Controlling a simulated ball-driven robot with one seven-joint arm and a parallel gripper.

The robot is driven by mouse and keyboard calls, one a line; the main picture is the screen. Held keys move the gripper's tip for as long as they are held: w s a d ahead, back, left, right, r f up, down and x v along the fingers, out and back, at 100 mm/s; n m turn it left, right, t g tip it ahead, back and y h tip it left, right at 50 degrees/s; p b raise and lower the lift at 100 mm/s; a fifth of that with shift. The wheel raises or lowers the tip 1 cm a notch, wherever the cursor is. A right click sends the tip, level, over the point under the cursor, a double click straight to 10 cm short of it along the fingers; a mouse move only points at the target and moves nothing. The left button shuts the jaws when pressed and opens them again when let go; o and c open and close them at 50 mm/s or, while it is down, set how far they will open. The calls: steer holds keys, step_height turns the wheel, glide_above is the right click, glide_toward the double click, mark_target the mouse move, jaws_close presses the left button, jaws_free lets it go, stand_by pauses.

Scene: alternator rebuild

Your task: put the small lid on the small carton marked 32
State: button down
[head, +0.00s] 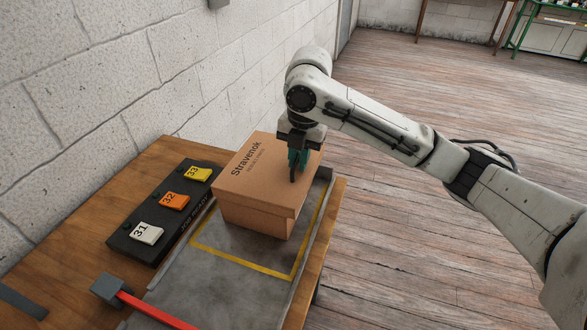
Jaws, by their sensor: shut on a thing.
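A brown cardboard lid (245,178) printed "Stravenok" lies over a small brown carton (262,222), lined up with its walls as far as I can see. My gripper (296,170) points down at the right part of the lid, its jaws shut on it. The exact grip is small and partly hidden by the fingers. I see no number on the carton's visible sides. The carton stands upright on a grey metal surface, within a yellow outline (243,262).
A black rack (122,242) left of the carton holds tags 31 (146,233), 32 (170,201) and 33 (198,174). A red bar (152,309) lies at the front. A metal rail (312,232) runs along the right. A block wall stands behind; wooden floor is free at right.

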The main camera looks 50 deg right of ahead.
steer(key=shift+w+f, duration=0.35)
steer(key=shift+f, duration=0.05)
steer(key=shift+w+f, duration=0.15)
steer(key=shift+f, duration=0.8)
steer(key=shift+w+f, duration=0.1)
steer(key=shift+f, duration=0.85)
steer(key=c, duration=1.1)
jaws_free()
steer(key=r, duration=0.8)
steer(key=s+r, duration=0.1)
steer(key=r, duration=0.3)
steer(key=shift+d, duration=0.1)
steer(key=shift+s, duration=0.1)
